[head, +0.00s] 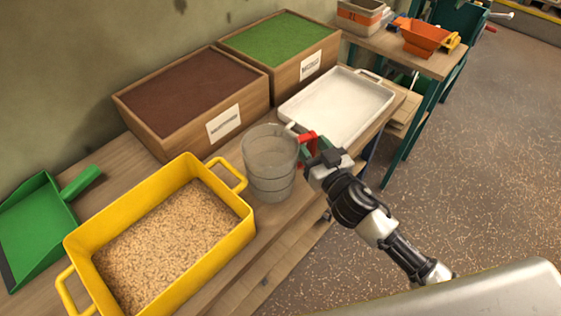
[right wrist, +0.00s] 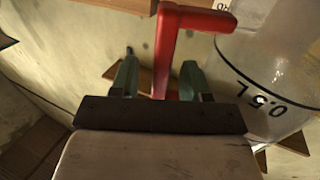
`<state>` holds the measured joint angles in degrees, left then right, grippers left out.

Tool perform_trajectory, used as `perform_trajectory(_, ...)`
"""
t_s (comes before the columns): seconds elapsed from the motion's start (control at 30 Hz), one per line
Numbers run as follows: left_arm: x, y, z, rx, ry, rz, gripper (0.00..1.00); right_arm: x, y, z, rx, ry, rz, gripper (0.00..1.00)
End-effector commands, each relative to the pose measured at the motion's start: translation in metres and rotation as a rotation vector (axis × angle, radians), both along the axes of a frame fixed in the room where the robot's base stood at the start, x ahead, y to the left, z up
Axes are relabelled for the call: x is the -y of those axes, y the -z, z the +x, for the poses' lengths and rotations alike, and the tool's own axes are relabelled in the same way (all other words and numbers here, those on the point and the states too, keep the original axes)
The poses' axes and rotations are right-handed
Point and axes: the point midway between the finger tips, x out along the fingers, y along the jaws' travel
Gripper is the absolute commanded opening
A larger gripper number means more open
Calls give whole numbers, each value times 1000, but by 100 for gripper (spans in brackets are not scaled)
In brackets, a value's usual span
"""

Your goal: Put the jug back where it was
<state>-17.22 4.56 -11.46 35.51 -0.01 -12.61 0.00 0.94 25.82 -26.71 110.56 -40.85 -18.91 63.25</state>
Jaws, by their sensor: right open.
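The clear jug (head: 269,163) stands upright on the wooden bench, between the yellow tub and the white tray. It has a red handle (head: 309,138) on its right side. My right gripper (head: 311,150) is at the handle, with its fingers open. In the right wrist view the red handle (right wrist: 167,55) lies between the two green fingertips (right wrist: 158,78), with a gap on each side. The jug's wall (right wrist: 265,80) with a "0.5 L" mark shows at the right there. The jug looks empty. My left gripper is not in view.
A yellow tub (head: 238,232) of pellets stands left of the jug, and a green dustpan (head: 35,228) lies further left. A white tray (head: 340,105) is behind right. Wooden boxes of brown (head: 190,95) and green (head: 277,42) material stand against the wall.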

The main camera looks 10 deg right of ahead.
Motion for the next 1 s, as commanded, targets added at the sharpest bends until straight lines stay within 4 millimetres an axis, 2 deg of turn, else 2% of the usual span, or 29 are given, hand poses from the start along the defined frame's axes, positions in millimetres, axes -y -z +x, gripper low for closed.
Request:
perform_trajectory(0.1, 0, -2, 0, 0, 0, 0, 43, -2, -1, 8, 1, 1, -2, 46)
perform_trajectory(0.33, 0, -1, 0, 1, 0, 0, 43, -2, 1, 8, -1, 1, -1, 45)
perform_trajectory(0.63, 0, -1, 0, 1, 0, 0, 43, -2, 0, 8, -1, 1, -1, 0)
perform_trajectory(1.0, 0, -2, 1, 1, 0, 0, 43, -2, -1, 8, 1, 0, 0, 0)
